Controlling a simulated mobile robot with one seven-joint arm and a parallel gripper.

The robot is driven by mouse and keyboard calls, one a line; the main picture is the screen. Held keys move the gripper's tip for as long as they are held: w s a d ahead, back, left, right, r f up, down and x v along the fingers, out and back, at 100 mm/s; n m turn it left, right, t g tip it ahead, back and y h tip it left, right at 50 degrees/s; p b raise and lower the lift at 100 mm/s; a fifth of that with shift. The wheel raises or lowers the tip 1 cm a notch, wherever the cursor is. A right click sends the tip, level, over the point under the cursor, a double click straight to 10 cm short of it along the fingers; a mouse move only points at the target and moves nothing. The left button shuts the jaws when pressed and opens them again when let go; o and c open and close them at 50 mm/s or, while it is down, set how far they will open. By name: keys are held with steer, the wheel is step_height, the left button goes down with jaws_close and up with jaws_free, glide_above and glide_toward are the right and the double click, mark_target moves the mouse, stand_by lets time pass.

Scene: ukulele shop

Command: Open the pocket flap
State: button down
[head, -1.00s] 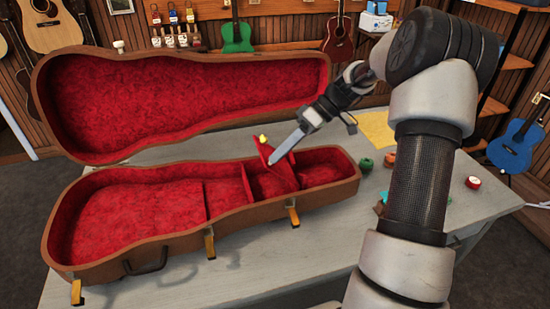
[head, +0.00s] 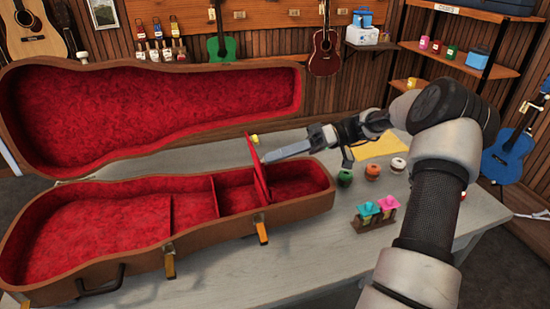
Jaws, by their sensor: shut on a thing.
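The ukulele case lies open on the grey table, with its red-lined lid (head: 150,110) raised at the back and its brown-edged base (head: 110,235) in front. The red pocket flap (head: 257,174) stands nearly upright at the right part of the base, with a small yellow tab (head: 255,139) at its top. The pocket (head: 295,180) beside it is uncovered, and its red lining shows. My gripper (head: 268,158) reaches in from the right and is shut on the flap near its upper part. The exact contact of the fingertips is too small to see clearly.
On the table (head: 290,262) right of the case are green (head: 344,178), orange (head: 373,171) and white (head: 398,164) round items, a yellow sheet (head: 380,146) and a small rack (head: 375,222) with colourful pieces. Orange-yellow latches (head: 261,229) stick out from the case front. The front table area is clear.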

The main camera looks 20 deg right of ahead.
stand_by(0.4)
steer(key=c, duration=1.7)
jaws_free()
steer(key=shift+o, duration=0.2)
steer(key=d+r+p, duration=0.2)
steer(key=d+r, duration=0.1)
steer(key=d, duration=1.4)
steer(key=shift+d, duration=0.1)
